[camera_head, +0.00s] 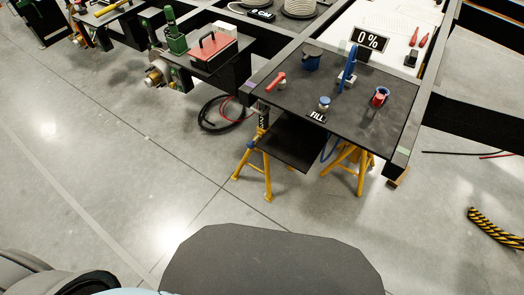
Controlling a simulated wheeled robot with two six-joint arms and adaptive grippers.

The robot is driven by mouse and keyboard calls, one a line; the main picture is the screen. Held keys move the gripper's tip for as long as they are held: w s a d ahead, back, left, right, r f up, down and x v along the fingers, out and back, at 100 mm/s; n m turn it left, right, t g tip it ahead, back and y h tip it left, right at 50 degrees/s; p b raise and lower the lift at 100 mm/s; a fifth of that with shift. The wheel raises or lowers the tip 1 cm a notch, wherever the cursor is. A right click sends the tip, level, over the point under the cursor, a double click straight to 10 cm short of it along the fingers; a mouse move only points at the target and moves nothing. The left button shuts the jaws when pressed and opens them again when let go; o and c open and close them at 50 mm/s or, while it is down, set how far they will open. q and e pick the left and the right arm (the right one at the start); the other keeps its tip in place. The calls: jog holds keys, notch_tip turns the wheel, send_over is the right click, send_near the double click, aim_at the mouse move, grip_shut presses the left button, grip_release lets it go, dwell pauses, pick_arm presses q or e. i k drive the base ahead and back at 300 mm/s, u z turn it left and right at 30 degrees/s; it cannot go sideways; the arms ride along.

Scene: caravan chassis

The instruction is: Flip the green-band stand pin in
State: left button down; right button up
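Two yellow stands are under the chassis frame: the left stand (267,178) and the right stand (362,172). The left stand's dark post, with pale marks, rises at the frame's corner. A small pale green patch (403,150) is on the frame rail above and right of the right stand. I cannot make out a green band or a pin on either stand at this size; the tray and frame hide parts of the right one. Neither of my grippers is in view.
A dark panel (370,118) on the frame carries a red-handled valve, a blue lever, caps and a "FILL" label. A black tray (290,145) juts out below it. Black and red cables (222,113) lie left of the stands. The floor (150,185) in front is clear.

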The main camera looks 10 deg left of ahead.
aim_at(251, 145)
jog(key=z, duration=1.5)
jog(key=i, duration=1)
jog(key=u, duration=2)
